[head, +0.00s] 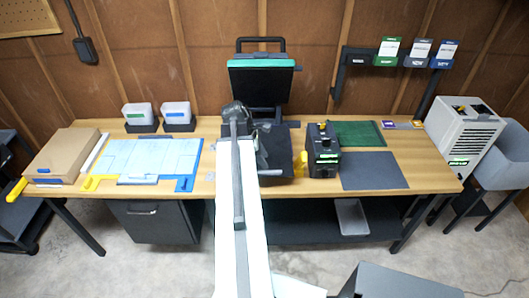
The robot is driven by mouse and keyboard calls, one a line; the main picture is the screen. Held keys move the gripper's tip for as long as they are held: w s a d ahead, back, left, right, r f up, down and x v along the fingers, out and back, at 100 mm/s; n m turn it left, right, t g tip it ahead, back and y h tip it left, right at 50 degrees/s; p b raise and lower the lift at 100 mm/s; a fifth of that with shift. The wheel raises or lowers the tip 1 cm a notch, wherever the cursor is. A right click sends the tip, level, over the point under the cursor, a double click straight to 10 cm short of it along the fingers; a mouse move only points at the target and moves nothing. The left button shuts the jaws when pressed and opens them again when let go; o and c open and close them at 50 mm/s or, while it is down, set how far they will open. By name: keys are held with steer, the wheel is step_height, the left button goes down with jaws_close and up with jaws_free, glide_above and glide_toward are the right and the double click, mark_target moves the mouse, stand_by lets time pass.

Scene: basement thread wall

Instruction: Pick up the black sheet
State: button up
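A flat dark grey to black sheet (375,171) lies on the right half of the wooden table, near its front edge. It is the closest match to the black sheet. My arm reaches up from the bottom middle across the table. My gripper (236,113) is at its far end, in front of the black press, well to the left of the sheet. Its fingers blend into the dark press, so I cannot tell whether it is open or holds anything.
A raised-lid press (262,77) stands behind my gripper. A black box-shaped device (322,151) stands left of the sheet, and a green mat (357,134) lies behind it. A grey-white machine (462,130) stands at the right end. A blue mat (150,158) and cardboard box (62,154) lie left.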

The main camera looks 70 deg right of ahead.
mark_target(271, 171)
steer(key=b+x, duration=0.6)
steer(key=x, duration=0.1)
steer(key=shift+f, duration=0.4)
steer(key=shift+r, duration=0.25)
steer(key=shift+f, duration=0.3)
jaws_close()
